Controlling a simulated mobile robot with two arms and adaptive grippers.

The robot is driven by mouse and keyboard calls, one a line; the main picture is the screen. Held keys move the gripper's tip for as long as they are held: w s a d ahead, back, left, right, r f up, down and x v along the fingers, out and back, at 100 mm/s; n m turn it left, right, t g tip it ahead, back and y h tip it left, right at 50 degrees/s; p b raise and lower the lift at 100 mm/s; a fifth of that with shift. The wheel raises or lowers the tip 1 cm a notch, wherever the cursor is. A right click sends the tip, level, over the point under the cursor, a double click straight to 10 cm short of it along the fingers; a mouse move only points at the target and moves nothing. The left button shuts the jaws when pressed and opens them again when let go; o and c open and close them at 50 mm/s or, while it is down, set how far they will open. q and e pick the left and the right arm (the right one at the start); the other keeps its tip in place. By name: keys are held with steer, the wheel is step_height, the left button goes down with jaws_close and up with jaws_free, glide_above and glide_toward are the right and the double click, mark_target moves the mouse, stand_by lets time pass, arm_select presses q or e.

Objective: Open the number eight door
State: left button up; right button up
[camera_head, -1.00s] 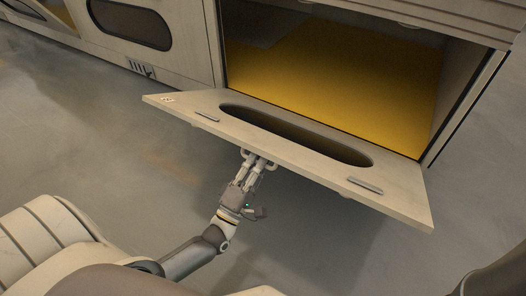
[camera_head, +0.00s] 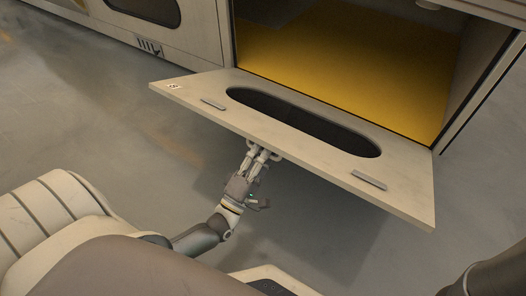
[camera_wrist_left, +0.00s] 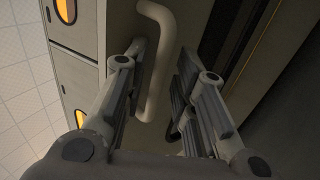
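The number eight door (camera_head: 200,92) hangs folded down from the lower edge of a cabinet opening, close to level, with a small label at its left corner. It has a long dark oval window (camera_head: 300,122). My left gripper (camera_head: 263,150) is below the door's outer edge, at the handle on its underside. In the left wrist view, the curved handle (camera_wrist_left: 155,65) lies between the spread fingers (camera_wrist_left: 160,78), close to the left one, with a gap to the right one. My right gripper is out of view.
The compartment's yellow floor (camera_head: 340,75) is exposed behind the door and looks empty. A neighbouring closed door with an oval window (camera_head: 150,8) is at the upper left. Grey floor (camera_head: 90,110) is clear to the left.

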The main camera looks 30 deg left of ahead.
arm_select(q)
steer(key=v, duration=1.2)
stand_by(0.6)
